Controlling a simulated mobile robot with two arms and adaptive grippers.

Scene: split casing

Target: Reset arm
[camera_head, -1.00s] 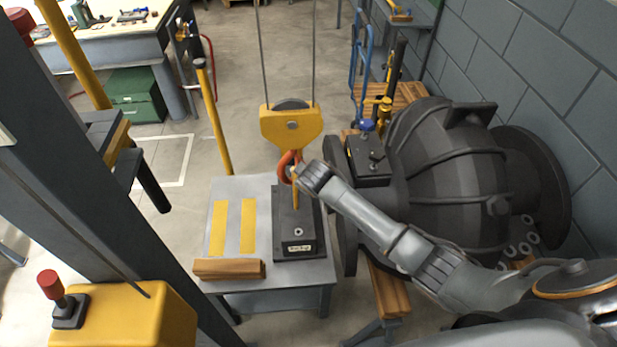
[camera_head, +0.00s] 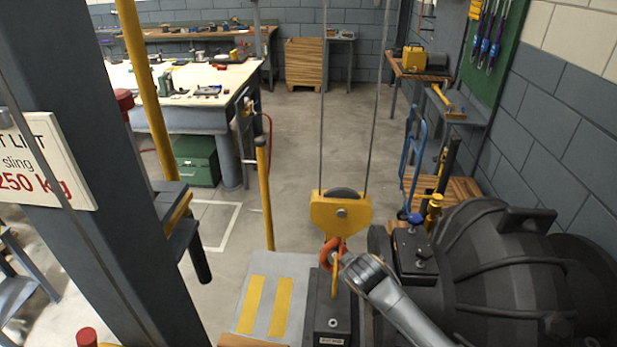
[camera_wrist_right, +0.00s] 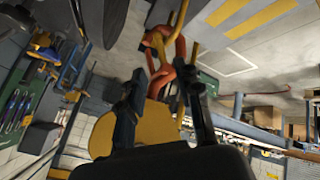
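My right arm reaches in from the lower right of the head view. Its gripper (camera_head: 347,262) is beside the orange hook (camera_head: 329,252) under the yellow hoist block (camera_head: 341,212); the fingertips are hard to make out there. In the right wrist view, the two dark fingers of the right gripper (camera_wrist_right: 163,82) stand apart. The orange hook (camera_wrist_right: 158,52) and the yellow block (camera_wrist_right: 120,138) show between and beyond them. I cannot tell whether a finger touches the hook. My left gripper is in neither view.
A large dark ribbed casing (camera_head: 500,255) is close on the right. A grey post (camera_head: 95,170) rises on the left. Open floor (camera_head: 305,150) lies behind the hoist.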

